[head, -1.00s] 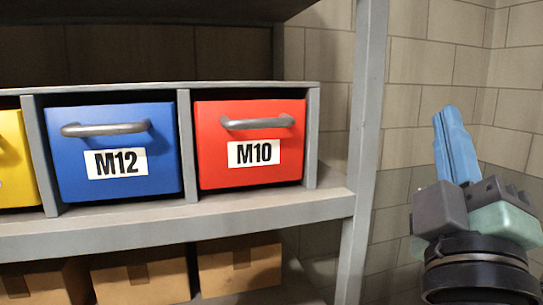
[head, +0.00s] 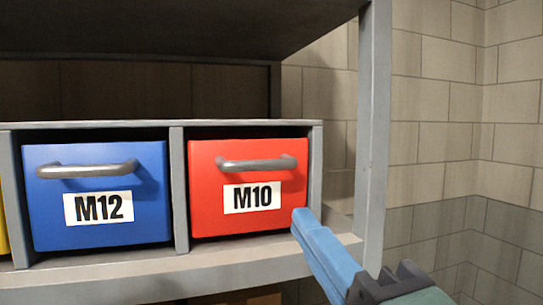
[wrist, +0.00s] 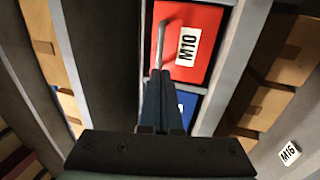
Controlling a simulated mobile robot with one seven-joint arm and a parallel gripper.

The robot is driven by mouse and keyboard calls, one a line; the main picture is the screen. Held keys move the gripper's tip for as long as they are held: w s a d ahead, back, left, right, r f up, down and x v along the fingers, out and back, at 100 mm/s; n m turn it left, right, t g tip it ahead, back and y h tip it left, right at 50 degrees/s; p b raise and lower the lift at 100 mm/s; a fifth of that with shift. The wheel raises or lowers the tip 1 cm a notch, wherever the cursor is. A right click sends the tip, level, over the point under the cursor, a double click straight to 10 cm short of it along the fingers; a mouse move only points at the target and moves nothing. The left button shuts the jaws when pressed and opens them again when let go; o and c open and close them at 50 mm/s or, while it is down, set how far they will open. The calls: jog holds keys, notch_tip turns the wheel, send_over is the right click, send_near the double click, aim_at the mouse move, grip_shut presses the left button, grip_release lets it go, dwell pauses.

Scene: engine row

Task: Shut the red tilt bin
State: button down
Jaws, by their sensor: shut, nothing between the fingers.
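The red tilt bin (head: 248,187), labelled M10, sits in the right-hand bay of the shelf unit, with a grey bar handle (head: 256,163) near its top. A dark gap shows above its front; how far it tilts out is hard to tell. The red bin (wrist: 188,42) also shows at the top of the wrist view, turned sideways. My gripper (head: 301,218) is shut and empty, its blue fingertips overlapping the bin's lower right corner in the head view. In the wrist view the fingertips (wrist: 160,74) point toward the bin. I cannot tell whether they touch it.
A blue bin (head: 97,221) labelled M12 is left of the red one, past a grey divider (head: 179,190). A grey shelf post (head: 373,140) stands right of the bins. An upper shelf (head: 180,28) hangs above. Boxes show on other shelves in the wrist view.

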jog(key=p, duration=0.5)
send_near(262, 161)
jog(key=x, duration=0.5)
jog(key=shift+w+f, duration=0.25)
jog(key=shift+w+a+p, duration=0.2)
jog(key=shift+w+p, duration=0.2)
jog(key=shift+w, duration=0.05)
jog(key=shift+w+a+r+g+p, duration=0.15)
jog(key=shift+w+r+g+p, duration=0.2)
jog(key=shift+w+r, duration=0.1)
jog(key=shift+s+r, duration=0.2)
jog(key=shift+r, duration=0.05)
jog(key=shift+w, duration=0.1)
jog(key=shift+f, duration=0.1)
